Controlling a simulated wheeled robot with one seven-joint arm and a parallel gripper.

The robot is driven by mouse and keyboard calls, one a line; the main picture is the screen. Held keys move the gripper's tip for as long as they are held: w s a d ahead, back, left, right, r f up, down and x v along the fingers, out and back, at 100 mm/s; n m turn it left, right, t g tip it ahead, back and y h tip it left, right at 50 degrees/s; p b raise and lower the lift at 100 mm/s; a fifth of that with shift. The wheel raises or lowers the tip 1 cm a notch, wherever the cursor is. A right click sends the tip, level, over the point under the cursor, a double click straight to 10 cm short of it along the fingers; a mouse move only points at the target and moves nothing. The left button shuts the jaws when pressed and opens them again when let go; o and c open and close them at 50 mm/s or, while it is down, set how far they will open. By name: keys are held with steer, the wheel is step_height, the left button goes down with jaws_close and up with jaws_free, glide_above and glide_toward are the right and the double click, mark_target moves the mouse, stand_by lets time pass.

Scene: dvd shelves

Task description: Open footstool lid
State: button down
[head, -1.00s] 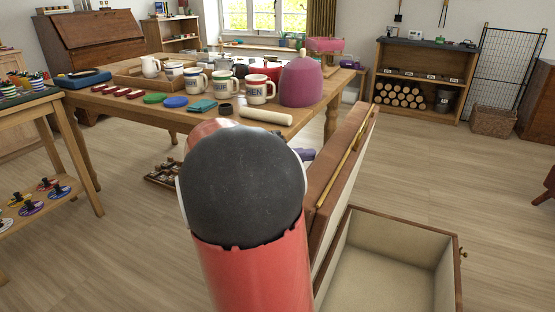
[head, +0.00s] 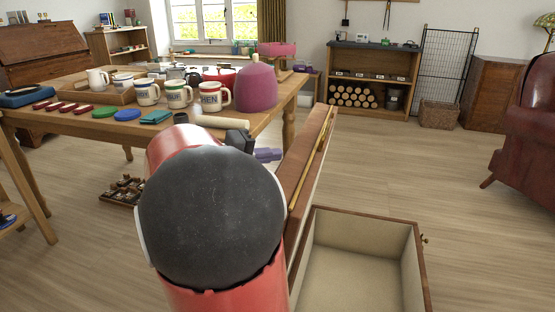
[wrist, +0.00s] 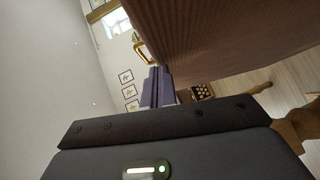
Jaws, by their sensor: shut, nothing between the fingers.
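The footstool's box (head: 370,219) stands at the lower right of the head view, with a pale, empty inside. Its lid (head: 302,158) stands raised, near upright, along the box's left side. The lid has a brown padded outer face and a brass-coloured strip near its edge. My gripper (head: 268,154) is just left of the lid, on its outer side, partly hidden behind my arm. In the wrist view the purple-grey fingers of my gripper (wrist: 158,86) are together and empty. The lid's brown ribbed cover (wrist: 215,35) fills the upper right there. I cannot tell whether they touch.
A wooden table (head: 95,122) with mugs (head: 180,95), a tea cosy (head: 257,87) and a rolling pin (head: 220,122) stands left, behind my arm. A small crate (head: 122,190) lies on the floor. A red leather armchair (head: 530,125) is far right. Floor right of the box is clear.

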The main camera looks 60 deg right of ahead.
steer(key=v, duration=1)
steer(key=shift+w, duration=0.15)
steer(key=shift+a+r, duration=0.1)
